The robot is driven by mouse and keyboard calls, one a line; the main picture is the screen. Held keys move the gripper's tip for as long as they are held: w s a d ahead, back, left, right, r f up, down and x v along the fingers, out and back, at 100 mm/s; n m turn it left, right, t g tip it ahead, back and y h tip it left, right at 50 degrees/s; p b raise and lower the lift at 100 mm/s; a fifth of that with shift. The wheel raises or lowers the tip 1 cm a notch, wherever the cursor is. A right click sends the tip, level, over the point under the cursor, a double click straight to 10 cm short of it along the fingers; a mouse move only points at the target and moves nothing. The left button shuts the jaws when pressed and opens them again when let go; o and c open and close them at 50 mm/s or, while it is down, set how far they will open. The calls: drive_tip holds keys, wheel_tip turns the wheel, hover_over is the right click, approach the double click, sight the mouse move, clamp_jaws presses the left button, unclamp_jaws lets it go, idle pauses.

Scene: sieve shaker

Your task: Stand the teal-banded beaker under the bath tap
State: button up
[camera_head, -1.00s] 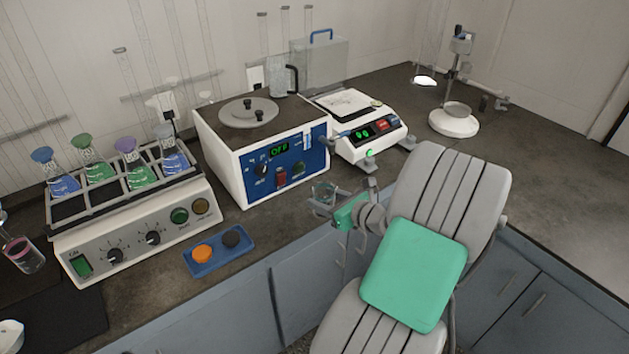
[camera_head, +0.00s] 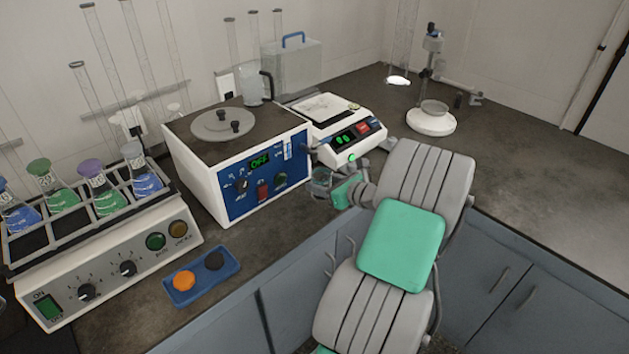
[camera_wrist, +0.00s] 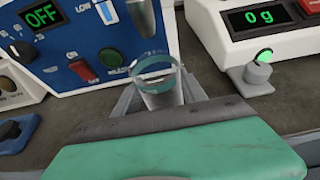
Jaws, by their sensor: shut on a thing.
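The teal-banded beaker (camera_wrist: 158,86) is clear glass with a teal band near its rim. My gripper (camera_wrist: 163,102) is shut on it, with grey fingers at either side of the glass. In the head view the beaker (camera_head: 321,180) hangs by the right front corner of the white and blue bath (camera_head: 240,150), whose display reads OFF. A grey tap spout (camera_wrist: 143,18) comes down at the top of the wrist view, just beyond the beaker's rim. I cannot tell whether the beaker is directly beneath it. The beaker's base is mostly hidden.
A balance (camera_head: 345,136) reading 0 g stands right of the bath, its green-topped foot (camera_wrist: 259,72) near my gripper. A blue tray (camera_head: 201,276) with orange and black pieces lies in front. A flask shaker (camera_head: 100,262) is at left.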

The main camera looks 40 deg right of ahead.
sight(313, 181)
drive_tip(key=w, duration=0.3)
drive_tip(key=shift+w+a, duration=0.1)
drive_tip(key=shift+w, duration=0.05)
drive_tip(key=shift+w+f, duration=0.25)
drive_tip(key=shift+f, duration=0.35)
drive_tip(key=shift+s+f, duration=0.1)
drive_tip(key=shift+f, duration=0.15)
drive_tip(key=o, duration=1.5)
drive_tip(key=shift+o, duration=0.2)
